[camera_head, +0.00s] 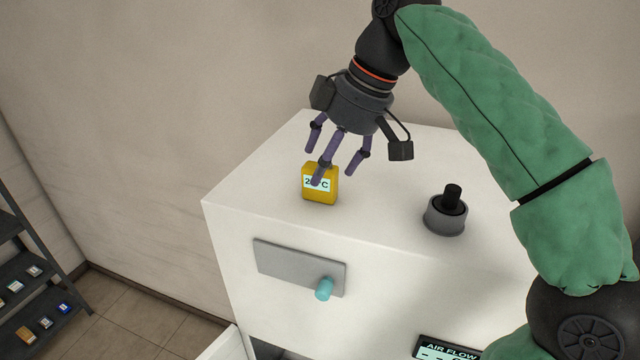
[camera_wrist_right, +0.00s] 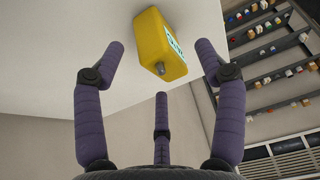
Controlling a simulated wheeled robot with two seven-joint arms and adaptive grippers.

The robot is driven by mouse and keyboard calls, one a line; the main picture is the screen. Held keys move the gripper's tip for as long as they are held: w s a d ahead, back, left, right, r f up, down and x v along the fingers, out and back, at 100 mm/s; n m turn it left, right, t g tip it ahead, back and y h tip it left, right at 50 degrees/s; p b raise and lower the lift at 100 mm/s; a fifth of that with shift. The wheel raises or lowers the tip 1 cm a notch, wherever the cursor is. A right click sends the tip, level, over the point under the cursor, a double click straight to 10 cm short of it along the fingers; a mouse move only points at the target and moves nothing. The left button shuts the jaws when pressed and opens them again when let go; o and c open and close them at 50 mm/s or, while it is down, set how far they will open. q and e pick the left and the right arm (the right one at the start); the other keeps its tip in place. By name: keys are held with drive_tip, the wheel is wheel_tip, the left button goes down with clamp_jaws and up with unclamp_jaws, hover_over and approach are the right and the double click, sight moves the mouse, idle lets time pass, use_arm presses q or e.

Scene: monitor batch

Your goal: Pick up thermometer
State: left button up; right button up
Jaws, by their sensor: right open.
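The thermometer (camera_head: 320,195) is a small yellow box with a pale display reading in °C. It stands on top of the white cabinet, near its front left edge. My right gripper (camera_head: 338,165) is above and just behind it, with purple fingers spread open; one finger crosses in front of the display and hides part of the reading. In the right wrist view the thermometer (camera_wrist_right: 160,45) lies beyond the open fingertips, between the two side fingers (camera_wrist_right: 155,60). I cannot tell whether any finger touches it. My left gripper is not in view.
The white cabinet (camera_head: 250,180) has a black knob on a grey base (camera_head: 446,212) to the right. Its front has a grey panel (camera_head: 298,268) with a teal knob (camera_head: 325,288) and an air flow display (camera_head: 447,348). A dark shelf (camera_head: 35,290) with small items stands at left.

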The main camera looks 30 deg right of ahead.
drive_tip(key=x, duration=0.3)
drive_tip(key=shift+w+d+f, duration=0.15)
drive_tip(key=shift+w, duration=0.05)
drive_tip(key=shift+s, duration=0.1)
drive_tip(key=shift+c, duration=1.1)
drive_tip(key=c, duration=1.1)
drive_tip(key=shift+o, duration=0.2)
